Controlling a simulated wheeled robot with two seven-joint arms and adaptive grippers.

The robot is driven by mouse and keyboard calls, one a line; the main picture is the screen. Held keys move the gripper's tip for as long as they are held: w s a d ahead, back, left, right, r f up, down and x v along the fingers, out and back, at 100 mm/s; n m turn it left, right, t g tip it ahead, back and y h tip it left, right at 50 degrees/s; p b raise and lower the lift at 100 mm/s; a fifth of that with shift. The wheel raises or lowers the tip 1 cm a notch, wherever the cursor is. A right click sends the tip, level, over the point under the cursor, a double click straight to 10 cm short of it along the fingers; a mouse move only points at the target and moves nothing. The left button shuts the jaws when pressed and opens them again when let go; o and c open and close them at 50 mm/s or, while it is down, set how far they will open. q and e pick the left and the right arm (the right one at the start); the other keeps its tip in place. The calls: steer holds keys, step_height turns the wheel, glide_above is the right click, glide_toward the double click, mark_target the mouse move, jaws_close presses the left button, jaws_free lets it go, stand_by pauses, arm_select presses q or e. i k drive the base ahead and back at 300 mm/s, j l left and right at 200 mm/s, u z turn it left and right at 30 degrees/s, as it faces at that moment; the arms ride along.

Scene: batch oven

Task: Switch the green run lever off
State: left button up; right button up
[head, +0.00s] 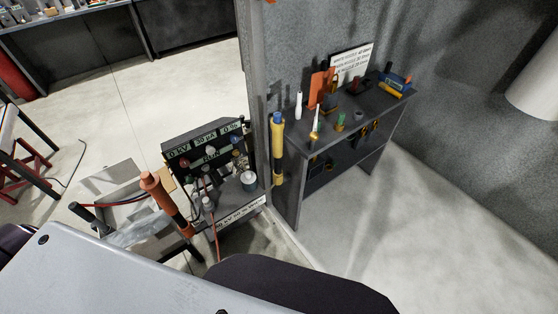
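A dark control console (208,150) stands left of the grey post, with lit readouts along its top and a green label that seems to read RUN below them. Several small knobs or levers with red, blue and pale heads stand on and below its face. They are too small for me to tell which is the green run lever or how it is set. Neither of my grippers is in view.
An orange-handled rod (167,198) stands in front of the console. A yellow rod (278,150) is upright at the post (256,85). A dark bench (350,128) with tools stands right, by the wall. Floor at right is clear.

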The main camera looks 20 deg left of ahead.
mark_target(190, 180)
steer(key=u, duration=1.55)
